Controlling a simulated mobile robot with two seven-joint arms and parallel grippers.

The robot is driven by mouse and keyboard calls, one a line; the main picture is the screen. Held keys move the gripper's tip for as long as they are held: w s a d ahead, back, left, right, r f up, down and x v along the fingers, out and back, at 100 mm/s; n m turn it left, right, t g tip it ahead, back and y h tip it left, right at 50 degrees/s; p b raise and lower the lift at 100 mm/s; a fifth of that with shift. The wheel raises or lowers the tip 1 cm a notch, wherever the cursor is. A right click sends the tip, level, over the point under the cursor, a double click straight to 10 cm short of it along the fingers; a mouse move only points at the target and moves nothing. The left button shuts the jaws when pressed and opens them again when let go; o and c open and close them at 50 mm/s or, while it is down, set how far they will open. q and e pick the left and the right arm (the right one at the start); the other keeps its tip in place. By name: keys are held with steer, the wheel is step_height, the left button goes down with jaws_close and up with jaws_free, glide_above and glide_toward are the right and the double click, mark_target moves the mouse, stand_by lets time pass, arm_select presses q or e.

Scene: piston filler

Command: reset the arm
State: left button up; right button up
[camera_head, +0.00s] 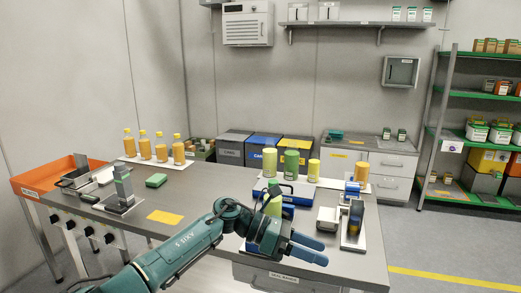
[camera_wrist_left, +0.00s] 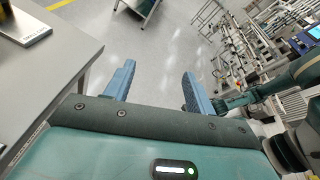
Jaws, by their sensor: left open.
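My left gripper (camera_head: 308,248) has blue fingers and reaches in from the bottom left on a teal arm. In the head view it hangs over the front right part of the table (camera_head: 205,195), pointing right. In the left wrist view the gripper (camera_wrist_left: 156,85) is open, with nothing between its fingers and bare floor beyond them. The table edge shows on the left of that view. My right gripper is not in view.
Yellow bottles (camera_head: 161,148) stand at the table's back left. Green and yellow cylinders (camera_head: 291,164) stand behind my gripper, near a blue machine base (camera_head: 297,190). A grey device (camera_head: 353,222) stands to the right. Green shelving (camera_head: 461,135) is at far right.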

arm_select(q)
steer(key=s+a+f+m+t+y, duration=0.15)
steer(key=a+f+m+t, duration=0.25)
steer(key=m+t, duration=0.5)
steer(key=s+a+f+m+t+y, duration=0.1)
steer(key=s+a+f+m+t, duration=0.3)
steer(key=m, duration=1)
steer(key=s+a+f+m+t+y, duration=0.1)
steer(key=a+f+m+t+y, duration=0.1)
steer(key=a+f+m+t, duration=0.65)
steer(key=s+a+f+n+g+y, duration=0.3)
steer(key=s+a+f+n, duration=0.1)
steer(key=s, duration=0.4)
steer(key=s+a+f+n+g+y+p, duration=0.1)
steer(key=s+a+f+n+g+y, duration=0.2)
steer(key=s, duration=0.5)
steer(key=shift+a+f+n+g, duration=0.55)
steer(key=shift+a+f+n, duration=0.2)
steer(key=shift+n, duration=0.4)
